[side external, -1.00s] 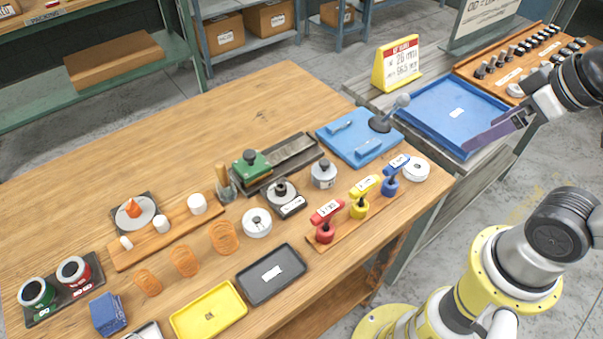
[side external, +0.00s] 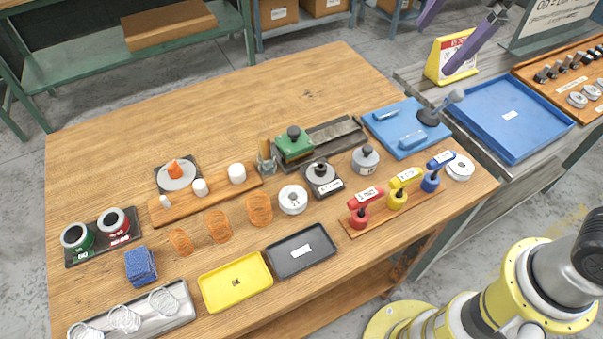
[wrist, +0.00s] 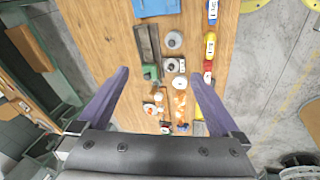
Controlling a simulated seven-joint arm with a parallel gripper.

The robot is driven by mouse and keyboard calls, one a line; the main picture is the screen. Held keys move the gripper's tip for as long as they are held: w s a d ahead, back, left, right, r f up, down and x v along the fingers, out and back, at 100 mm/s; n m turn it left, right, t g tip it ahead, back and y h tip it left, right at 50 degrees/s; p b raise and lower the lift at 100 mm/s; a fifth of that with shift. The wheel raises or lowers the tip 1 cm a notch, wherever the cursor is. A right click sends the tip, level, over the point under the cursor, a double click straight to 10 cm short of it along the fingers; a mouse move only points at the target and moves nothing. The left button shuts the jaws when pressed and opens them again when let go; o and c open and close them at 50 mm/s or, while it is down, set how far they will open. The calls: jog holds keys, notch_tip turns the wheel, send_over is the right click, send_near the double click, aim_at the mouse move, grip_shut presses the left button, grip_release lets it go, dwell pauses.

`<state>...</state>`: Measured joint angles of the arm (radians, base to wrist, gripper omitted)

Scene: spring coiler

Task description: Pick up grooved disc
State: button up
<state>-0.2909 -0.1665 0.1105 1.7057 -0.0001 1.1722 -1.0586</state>
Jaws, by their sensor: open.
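My gripper (side external: 436,44) is open and empty at the top right of the side external view, high above the back of the bench. In the wrist view its two purple fingers (wrist: 158,75) are spread wide, with bench items far below between and beyond them. Two white discs could be the grooved disc: one with a small centre hub (side external: 293,199) near the middle of the bench, and one flat disc (side external: 459,167) at the right end beside the blue-handled tool. Grooves are too small to make out. Neither disc is touched by the gripper.
Handled tools (side external: 397,199) stand on a wooden strip at right. A green block fixture (side external: 295,147), a grey knobbed weight (side external: 365,159) and a blue plate (side external: 405,130) crowd the middle. A yellow sign (side external: 447,62) stands near the gripper. The back left bench is clear.

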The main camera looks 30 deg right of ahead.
jog(key=w+a+f+n+g, duration=0.1)
jog(key=w+a+f+n, duration=0.3)
jog(key=a, duration=0.4)
jog(key=n+g+h, duration=0.1)
jog(key=n+g, duration=0.1)
jog(key=n, duration=0.1)
send_over(292, 192)
notch_tip(292, 192, down, 12)
jog(key=r, duration=0.1)
jog(key=f, duration=0.8)
jog(key=shift+s+a, duration=0.1)
jog(key=shift+s, duration=0.2)
jog(key=shift+s+f, duration=0.2)
jog(key=shift+f, duration=2.75)
jog(key=shift+c, duration=0.2)
jog(key=shift+a+r, duration=0.1)
grip_shut()
